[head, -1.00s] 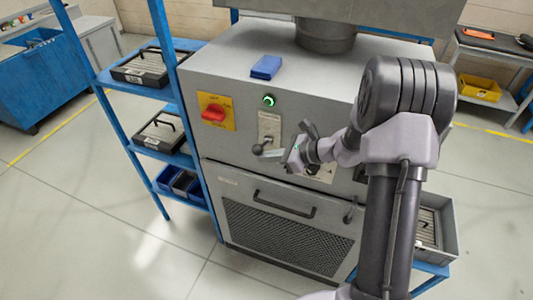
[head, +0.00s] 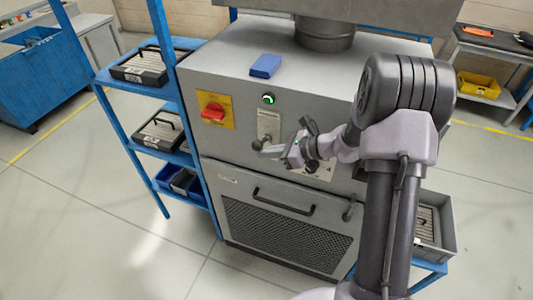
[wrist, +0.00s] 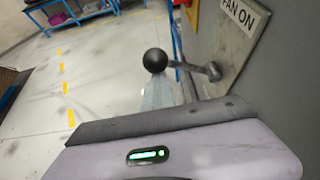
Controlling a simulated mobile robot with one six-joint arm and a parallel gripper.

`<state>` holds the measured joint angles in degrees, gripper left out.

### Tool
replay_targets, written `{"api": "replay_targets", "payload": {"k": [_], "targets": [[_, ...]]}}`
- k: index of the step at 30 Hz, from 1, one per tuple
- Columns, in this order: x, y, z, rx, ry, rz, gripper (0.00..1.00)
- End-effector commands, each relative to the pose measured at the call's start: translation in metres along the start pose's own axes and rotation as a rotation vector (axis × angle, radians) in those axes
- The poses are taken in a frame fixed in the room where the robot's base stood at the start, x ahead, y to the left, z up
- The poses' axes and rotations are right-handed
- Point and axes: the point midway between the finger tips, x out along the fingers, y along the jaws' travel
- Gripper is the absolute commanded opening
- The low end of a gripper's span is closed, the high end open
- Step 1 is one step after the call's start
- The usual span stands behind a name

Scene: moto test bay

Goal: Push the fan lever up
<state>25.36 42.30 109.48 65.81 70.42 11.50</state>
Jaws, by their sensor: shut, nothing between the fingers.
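The fan lever is a dark arm with a black ball knob (head: 257,144) on the front of the grey machine, on a pale plate (head: 268,122). In the wrist view the knob (wrist: 155,60) and its arm stick out from a plate marked "FAN ON" (wrist: 240,25). My gripper (head: 268,153) is shut and empty, with its fingertips just below the knob. In the wrist view the pale fingers (wrist: 157,92) reach up to the knob's underside. They look to be touching it or very close. The lever's pivot is partly hidden in the head view.
A red rotary switch (head: 213,112) on a yellow plate sits left of the lever, and a green-lit button (head: 268,99) is above it. A door handle (head: 284,201) juts out below. Blue shelving (head: 150,85) stands at the left.

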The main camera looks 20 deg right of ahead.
Motion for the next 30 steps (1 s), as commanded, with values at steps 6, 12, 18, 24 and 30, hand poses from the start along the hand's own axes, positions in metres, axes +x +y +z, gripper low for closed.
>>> {"api": "replay_targets", "payload": {"k": [6,12,18,24,30], "targets": [[0.003,-0.004,-0.039,0.0,0.004,0.003,0.0],[-0.049,-0.006,-0.035,-0.001,0.006,0.003,0.0],[-0.08,-0.006,-0.035,-0.001,0.006,0.006,0.0],[-0.088,-0.006,-0.036,-0.001,0.007,0.009,0.0],[-0.087,-0.006,-0.036,-0.001,0.007,0.009,0.0]]}}
